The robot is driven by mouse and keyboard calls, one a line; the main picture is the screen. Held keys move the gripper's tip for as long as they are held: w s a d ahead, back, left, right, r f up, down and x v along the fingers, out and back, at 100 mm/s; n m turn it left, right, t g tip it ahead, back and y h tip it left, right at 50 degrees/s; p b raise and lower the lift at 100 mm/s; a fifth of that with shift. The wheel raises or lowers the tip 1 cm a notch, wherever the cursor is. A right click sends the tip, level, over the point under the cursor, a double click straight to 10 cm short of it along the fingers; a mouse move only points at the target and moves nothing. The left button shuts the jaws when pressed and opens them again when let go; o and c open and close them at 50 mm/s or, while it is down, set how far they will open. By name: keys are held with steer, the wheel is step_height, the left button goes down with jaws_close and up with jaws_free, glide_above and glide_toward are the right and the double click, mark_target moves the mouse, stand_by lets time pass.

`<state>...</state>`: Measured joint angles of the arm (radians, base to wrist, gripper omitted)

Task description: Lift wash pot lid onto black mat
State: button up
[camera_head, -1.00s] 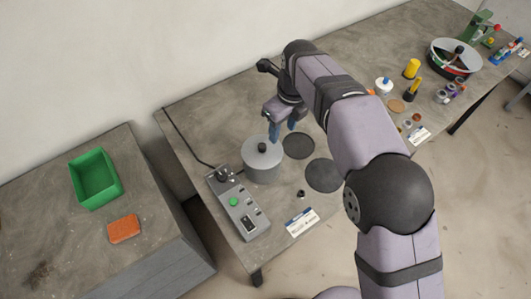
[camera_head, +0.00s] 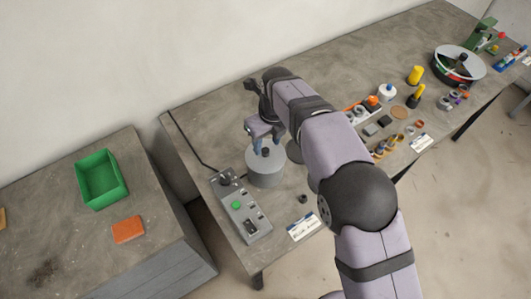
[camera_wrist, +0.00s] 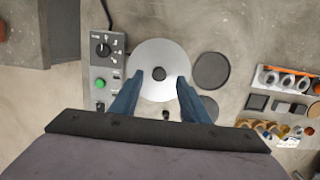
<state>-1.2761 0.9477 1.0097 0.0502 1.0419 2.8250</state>
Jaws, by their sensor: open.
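The wash pot (camera_head: 264,172) is a grey cylinder on the table, beside the control box. Its lid (camera_wrist: 148,54) is a round light-grey disc with a black knob (camera_wrist: 158,74) at the centre, seated on the pot. My gripper (camera_head: 268,146) is open above the lid, its blue fingers either side of the knob in the head view. In the wrist view the fingertips (camera_wrist: 160,76) lie left and right of the knob, apart from it.
A grey control box (camera_head: 240,207) with a dial and green button stands close left of the pot, with a cable behind. A small dark ring (camera_head: 303,199) and a label card (camera_head: 303,226) lie in front. Trays of small parts (camera_wrist: 285,80) are at right.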

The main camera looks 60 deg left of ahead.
mark_target(266, 150)
steer(key=shift+a+f+p, duration=0.2)
steer(key=shift+f+p, duration=0.65)
steer(key=shift+f, duration=1.05)
jaws_close()
steer(key=shift+r, duration=0.15)
step_height(266, 150, up, 12)
steer(key=b, duration=0.1)
